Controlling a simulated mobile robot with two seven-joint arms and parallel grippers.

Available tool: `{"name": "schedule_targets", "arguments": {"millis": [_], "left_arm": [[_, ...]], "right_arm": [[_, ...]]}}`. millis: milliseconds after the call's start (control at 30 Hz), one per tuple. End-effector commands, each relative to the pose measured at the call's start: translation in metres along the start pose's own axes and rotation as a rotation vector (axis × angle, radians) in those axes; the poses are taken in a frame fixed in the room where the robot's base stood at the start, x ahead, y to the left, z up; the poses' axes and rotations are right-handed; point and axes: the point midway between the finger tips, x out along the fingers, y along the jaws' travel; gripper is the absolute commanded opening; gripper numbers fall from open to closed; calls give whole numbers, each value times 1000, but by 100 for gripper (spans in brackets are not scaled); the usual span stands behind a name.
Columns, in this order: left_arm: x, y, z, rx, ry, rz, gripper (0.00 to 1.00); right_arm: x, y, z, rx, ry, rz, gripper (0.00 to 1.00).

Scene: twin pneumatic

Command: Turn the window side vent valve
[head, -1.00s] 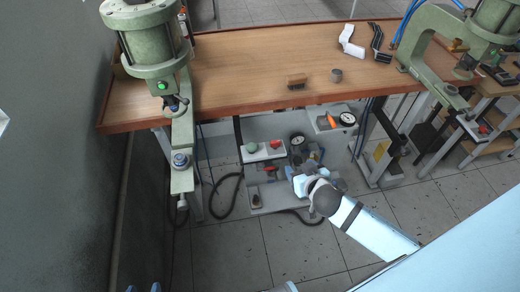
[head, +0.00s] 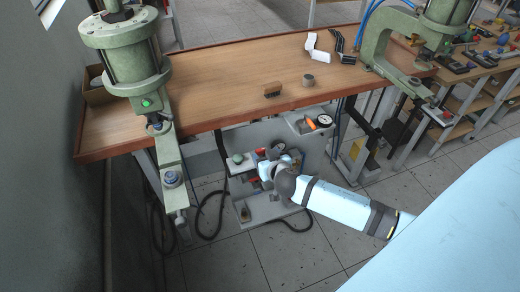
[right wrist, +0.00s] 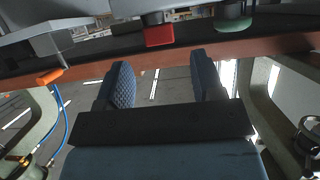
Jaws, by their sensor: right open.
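Valve parts sit under the wooden bench. In the head view, an orange handle (head: 312,125) is beside a round gauge (head: 325,120) on the right shelf. A red part (head: 261,153) and a green knob (head: 238,158) are further left. I cannot tell which is the window side vent valve. My right gripper (head: 279,168) is among the lower fittings, partly hiding them. In the right wrist view its fingers (right wrist: 158,82) are open with nothing between them. The red part (right wrist: 158,35), green knob (right wrist: 233,24) and orange handle (right wrist: 50,77) lie beyond them. My left gripper is not in view.
The wooden bench (head: 220,75) overhangs the valve area. A green press (head: 128,55) stands at its left, another (head: 395,45) at its right. A black hose (head: 210,215) hangs to the floor. The tiled floor (head: 255,260) in front is clear.

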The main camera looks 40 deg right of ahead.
Motion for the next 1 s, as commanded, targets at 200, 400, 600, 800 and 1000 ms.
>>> {"name": "schedule_targets", "arguments": {"millis": [200,400,600,800,1000], "left_arm": [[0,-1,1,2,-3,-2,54],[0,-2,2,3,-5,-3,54],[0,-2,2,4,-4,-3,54],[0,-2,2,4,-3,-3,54],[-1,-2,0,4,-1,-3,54]], "right_arm": [[40,0,-1,-2,1,0,62],[56,0,0,-2,-1,0,62],[59,0,0,-1,-1,0,62],[58,0,0,-1,-1,0,43],[58,0,0,-1,-1,0,12]]}}
